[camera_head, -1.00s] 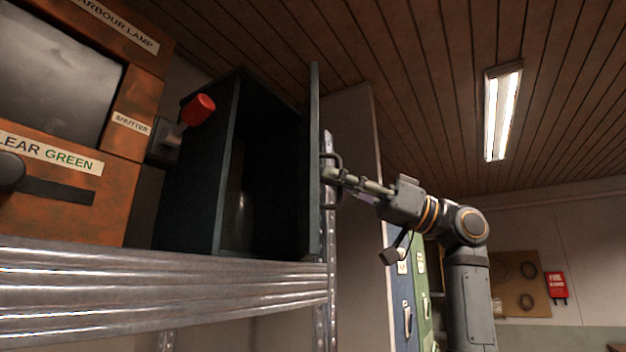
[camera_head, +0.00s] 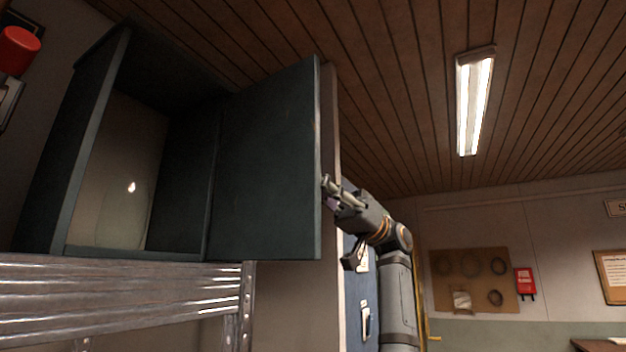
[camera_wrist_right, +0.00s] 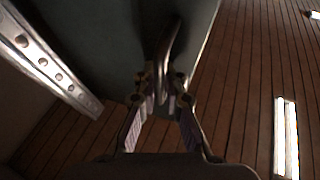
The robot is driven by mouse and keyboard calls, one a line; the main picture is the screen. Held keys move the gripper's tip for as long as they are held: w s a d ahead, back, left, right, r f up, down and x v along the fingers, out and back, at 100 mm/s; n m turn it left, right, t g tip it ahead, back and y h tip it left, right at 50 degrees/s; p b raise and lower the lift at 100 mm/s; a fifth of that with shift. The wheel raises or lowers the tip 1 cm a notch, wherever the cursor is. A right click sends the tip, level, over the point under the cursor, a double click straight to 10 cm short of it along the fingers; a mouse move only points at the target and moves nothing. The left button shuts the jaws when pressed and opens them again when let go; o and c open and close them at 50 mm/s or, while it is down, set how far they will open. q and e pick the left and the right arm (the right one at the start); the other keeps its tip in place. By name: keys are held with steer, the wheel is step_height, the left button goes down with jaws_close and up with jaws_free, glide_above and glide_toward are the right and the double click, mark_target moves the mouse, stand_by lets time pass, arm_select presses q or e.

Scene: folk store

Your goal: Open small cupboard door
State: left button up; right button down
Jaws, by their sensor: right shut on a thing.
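The small dark cupboard (camera_head: 90,140) stands on a metal shelf, its front open to view. Its door (camera_head: 265,160) is hinged on the right side and swung wide out, with its inner face toward the head camera. My right gripper (camera_head: 326,186) is at the door's free edge, on the outer side. In the right wrist view the right gripper (camera_wrist_right: 160,98) is shut on the dark door handle (camera_wrist_right: 168,45). In the head view the handle is hidden behind the door. My left gripper is in neither view.
The metal shelf (camera_head: 120,300) runs below the cupboard, with a perforated upright (camera_head: 245,300) at its right end. A red-knobbed thing (camera_head: 18,50) is at the far left. A ceiling lamp (camera_head: 475,100) hangs at the right. Room right of my arm looks clear.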

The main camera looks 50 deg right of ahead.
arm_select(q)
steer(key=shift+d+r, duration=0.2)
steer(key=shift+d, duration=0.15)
arm_select(e)
steer(key=shift+w+d, duration=0.25)
steer(key=shift+d, duration=0.3)
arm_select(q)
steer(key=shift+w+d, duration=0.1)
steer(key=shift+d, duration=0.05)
arm_select(e)
steer(key=c, duration=1.7)
jaws_free()
steer(key=shift+s, duration=0.1)
steer(key=shift+d, duration=0.15)
steer(key=v, duration=1.1)
steer(key=shift+d+f, duration=0.25)
steer(key=shift+d, duration=0.05)
steer(key=shift+d, duration=0.1)
